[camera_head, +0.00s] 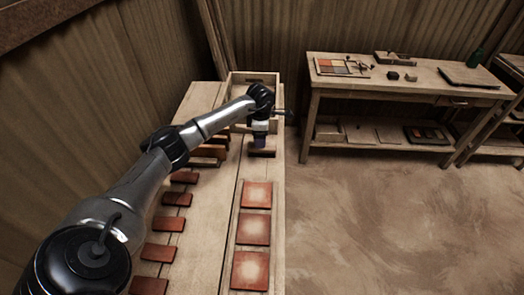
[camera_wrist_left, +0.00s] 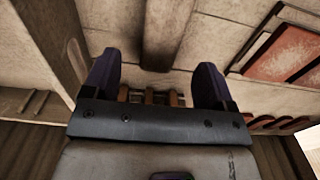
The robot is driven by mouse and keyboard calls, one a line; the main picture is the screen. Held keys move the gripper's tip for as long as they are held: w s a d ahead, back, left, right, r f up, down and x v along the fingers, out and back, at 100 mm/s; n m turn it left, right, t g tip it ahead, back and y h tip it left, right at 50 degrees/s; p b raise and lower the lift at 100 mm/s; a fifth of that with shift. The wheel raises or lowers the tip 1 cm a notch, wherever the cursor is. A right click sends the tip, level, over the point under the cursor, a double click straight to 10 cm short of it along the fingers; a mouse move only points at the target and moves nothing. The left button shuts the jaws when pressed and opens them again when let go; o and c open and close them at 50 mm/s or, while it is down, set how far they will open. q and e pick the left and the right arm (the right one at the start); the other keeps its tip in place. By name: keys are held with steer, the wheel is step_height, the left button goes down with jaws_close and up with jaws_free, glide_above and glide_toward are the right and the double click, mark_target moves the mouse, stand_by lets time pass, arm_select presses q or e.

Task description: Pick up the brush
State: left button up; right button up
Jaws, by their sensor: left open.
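A dark brown wooden bar, which looks like the brush (camera_head: 262,153), lies on the long workbench just below my left gripper (camera_head: 260,142). In the left wrist view the brush (camera_wrist_left: 163,32) runs lengthwise away, centred in line with the gap between the fingers. My left gripper (camera_wrist_left: 155,75) is open, with its two dark purple fingers apart on either side of that line. I cannot tell how far the fingertips are above the brush. Its bristles do not show. My right gripper is not in view.
Three pale-centred red tiles (camera_head: 253,229) lie in a wooden frame on the workbench (camera_head: 205,240). Several red tiles (camera_head: 168,224) line its left side. A wooden box (camera_head: 236,78) stands at its far end. A side table (camera_head: 420,88) with trays stands at the right.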

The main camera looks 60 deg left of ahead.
arm_select(q)
steer(key=shift+w+d+f+b, duration=0.15)
steer(key=shift+f+b, duration=0.1)
steer(key=shift+f, duration=1.3)
steer(key=shift+s+d+f+b, duration=0.1)
steer(key=shift+f+b, duration=0.15)
steer(key=shift+f, duration=1.25)
steer(key=shift+w+r, duration=0.1)
steer(key=c, duration=1)
steer(key=shift+r, duration=0.1)
steer(key=shift+c, duration=0.2)
step_height(320, 180, up, 4)
steer(key=shift+a+f+p, duration=0.1)
steer(key=shift+p, duration=0.35)
steer(key=w+d+r+p, duration=0.1)
steer(key=w+d+r, duration=0.2)
steer(key=d+r, duration=0.4)
steer(key=d, duration=0.4)
steer(key=shift+w+d+p, duration=0.15)
steer(key=shift+p, duration=0.15)
